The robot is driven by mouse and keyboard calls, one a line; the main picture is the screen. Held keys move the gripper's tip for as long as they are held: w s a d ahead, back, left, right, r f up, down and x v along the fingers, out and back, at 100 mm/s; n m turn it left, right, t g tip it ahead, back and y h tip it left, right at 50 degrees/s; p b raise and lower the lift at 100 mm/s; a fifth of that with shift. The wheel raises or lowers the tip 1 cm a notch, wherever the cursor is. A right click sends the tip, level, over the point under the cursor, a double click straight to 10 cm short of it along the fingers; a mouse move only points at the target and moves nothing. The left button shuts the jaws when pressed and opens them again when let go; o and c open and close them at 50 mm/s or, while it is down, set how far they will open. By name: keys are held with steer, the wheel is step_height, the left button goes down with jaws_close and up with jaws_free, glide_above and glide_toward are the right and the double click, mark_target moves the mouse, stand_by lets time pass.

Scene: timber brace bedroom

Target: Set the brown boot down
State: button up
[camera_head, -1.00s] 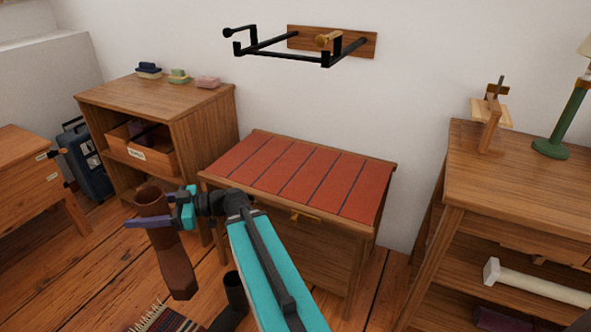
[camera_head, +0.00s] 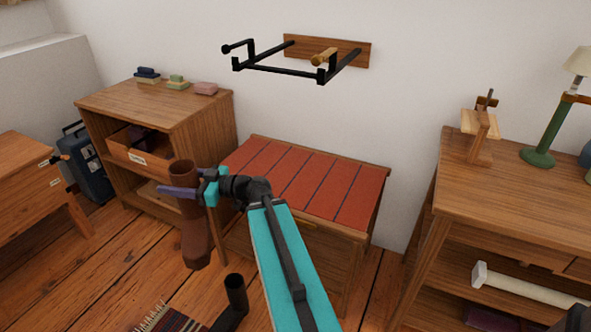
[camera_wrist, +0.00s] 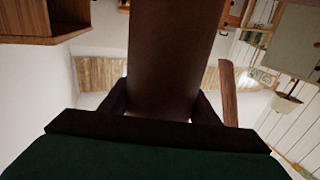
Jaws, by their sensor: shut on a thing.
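The brown boot (camera_head: 194,235) hangs upright in my gripper (camera_head: 190,190), which is shut on its shaft near the top. In the head view its foot is low, in front of the shelf cabinet and the red-topped chest; I cannot tell whether the sole touches the floor. In the wrist view the boot's brown shaft (camera_wrist: 172,55) fills the middle between the two dark fingers. A second, dark boot (camera_head: 236,292) stands on the wooden floor, to the right of and nearer than the brown boot.
A striped rug (camera_head: 165,318) lies at the bottom edge. The chest with a red slatted top (camera_head: 300,180) stands behind my arm. An open shelf cabinet (camera_head: 150,100) is at left, a wooden table (camera_head: 520,180) at right. Bare floor (camera_head: 110,265) is free left of the boot.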

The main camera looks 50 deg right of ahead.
steer(key=s+d+r+m+t+h+p, duration=0.1)
steer(key=s+d+r+m+h+p, duration=0.2)
steer(key=d, duration=0.6)
steer(key=s+d+r+m+t+h+p, duration=0.1)
steer(key=d+r+m+h+p, duration=0.15)
steer(key=d+h+p, duration=0.55)
steer(key=s+d+r+m+t+h+p, duration=0.1)
steer(key=s+d+r+m+h+p, duration=0.15)
steer(key=d, duration=0.85)
steer(key=s+d+f+m+g+h+p, duration=0.2)
steer(key=s+d+m+g+h+p, duration=0.4)
steer(key=s+d, duration=1.2)
steer(key=s+m+h+p, duration=0.2)
steer(key=m+h+p, duration=0.1)
steer(key=h+p, duration=0.1)
steer(key=shift+s+d+f+h+p, duration=0.25)
steer(key=shift+h+p, duration=0.1)
steer(key=shift+p, duration=0.4)
steer(key=shift+w, duration=0.1)
